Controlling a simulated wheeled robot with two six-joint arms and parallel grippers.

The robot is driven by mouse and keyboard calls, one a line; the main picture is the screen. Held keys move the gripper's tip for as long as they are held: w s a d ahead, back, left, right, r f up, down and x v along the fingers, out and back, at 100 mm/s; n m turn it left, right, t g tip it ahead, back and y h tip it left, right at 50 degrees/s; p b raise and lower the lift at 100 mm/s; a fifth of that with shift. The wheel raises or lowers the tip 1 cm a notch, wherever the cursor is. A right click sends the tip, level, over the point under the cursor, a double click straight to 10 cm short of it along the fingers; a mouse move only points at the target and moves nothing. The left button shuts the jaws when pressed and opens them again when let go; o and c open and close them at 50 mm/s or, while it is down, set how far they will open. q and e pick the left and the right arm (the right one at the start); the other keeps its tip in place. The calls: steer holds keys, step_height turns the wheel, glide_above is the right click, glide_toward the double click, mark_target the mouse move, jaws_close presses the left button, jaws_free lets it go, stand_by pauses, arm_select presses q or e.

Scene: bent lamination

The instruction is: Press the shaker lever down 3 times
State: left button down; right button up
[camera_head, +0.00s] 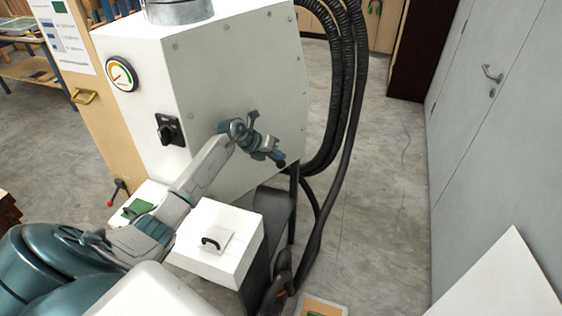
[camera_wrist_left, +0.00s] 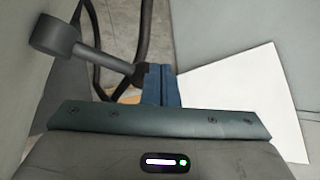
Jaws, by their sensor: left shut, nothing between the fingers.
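The shaker lever shows in the left wrist view as a grey round hub with a rod (camera_wrist_left: 102,58) slanting down to a dark knob at the fingertips. In the head view its dark knob (camera_head: 281,163) shows at the side of the white machine. My left gripper (camera_head: 274,154) is shut and empty, its blue fingers right by the knob; they also show in the left wrist view (camera_wrist_left: 161,85). I cannot tell whether they touch the knob. My left arm and gripper hide much of the lever in the head view. My right gripper is not in view.
The white machine (camera_head: 235,75) has a gauge (camera_head: 121,74) and a black switch (camera_head: 170,130). Black hoses (camera_head: 345,90) hang to the right of the lever. Grey floor is open farther right.

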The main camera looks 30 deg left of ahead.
mark_target(278, 163)
arm_select(q)
steer(key=shift+f+b, duration=1.5)
steer(key=shift+f, duration=0.55)
stand_by(1.3)
steer(key=shift+r, duration=0.15)
stand_by(0.4)
steer(key=shift+r+p, duration=1.5)
steer(key=shift+r, duration=0.85)
steer(key=shift+r+p, duration=1.55)
steer(key=shift+r, duration=0.95)
